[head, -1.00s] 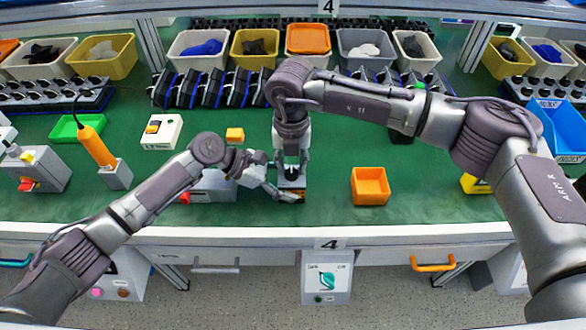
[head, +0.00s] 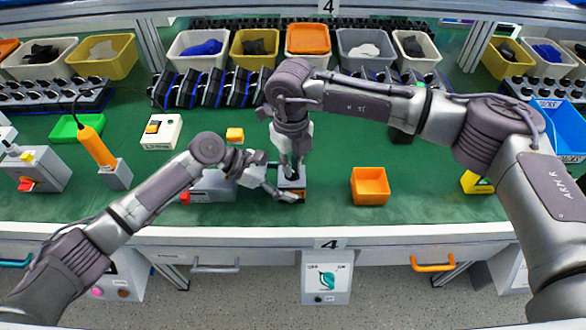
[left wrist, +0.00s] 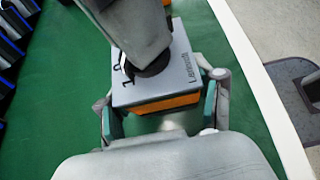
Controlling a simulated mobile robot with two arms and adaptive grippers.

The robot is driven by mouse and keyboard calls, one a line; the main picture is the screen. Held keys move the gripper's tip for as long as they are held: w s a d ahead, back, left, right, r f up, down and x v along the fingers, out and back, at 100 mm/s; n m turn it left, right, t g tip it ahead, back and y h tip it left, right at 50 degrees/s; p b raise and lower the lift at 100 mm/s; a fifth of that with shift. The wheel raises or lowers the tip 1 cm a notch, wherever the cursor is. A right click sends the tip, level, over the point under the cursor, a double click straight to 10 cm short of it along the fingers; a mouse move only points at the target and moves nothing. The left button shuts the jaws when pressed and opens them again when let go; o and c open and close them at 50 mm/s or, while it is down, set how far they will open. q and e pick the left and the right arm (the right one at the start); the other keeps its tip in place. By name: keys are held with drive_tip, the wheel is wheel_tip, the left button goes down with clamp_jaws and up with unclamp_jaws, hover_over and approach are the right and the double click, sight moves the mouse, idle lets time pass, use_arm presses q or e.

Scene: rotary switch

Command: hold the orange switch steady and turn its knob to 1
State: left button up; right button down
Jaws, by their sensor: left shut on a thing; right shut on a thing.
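The orange switch (left wrist: 168,104) has a grey top with the marks 1 and 0 and some lettering. It sits near the table's front edge and also shows in the head view (head: 294,195), partly covered. My left gripper (head: 284,192) is shut on the switch body, with one finger on each side in the left wrist view (left wrist: 163,110). My right gripper (head: 291,174) comes down from above and is shut on the black knob (left wrist: 152,64). It covers most of the knob in the left wrist view, so I cannot tell where the knob points.
An orange bin (head: 370,187) stands to the right of the switch. A grey box with a red part (head: 205,188) lies to the left, partly behind my left arm. A small yellow-orange block (head: 235,134) lies behind. Green table is free between switch and bin.

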drive_tip(key=shift+n, duration=1)
drive_tip(key=c, duration=1.2)
unclamp_jaws()
drive_tip(key=shift+r, duration=2.55)
use_arm(q)
drive_tip(key=o, duration=1.2)
drive_tip(key=shift+o, duration=0.2)
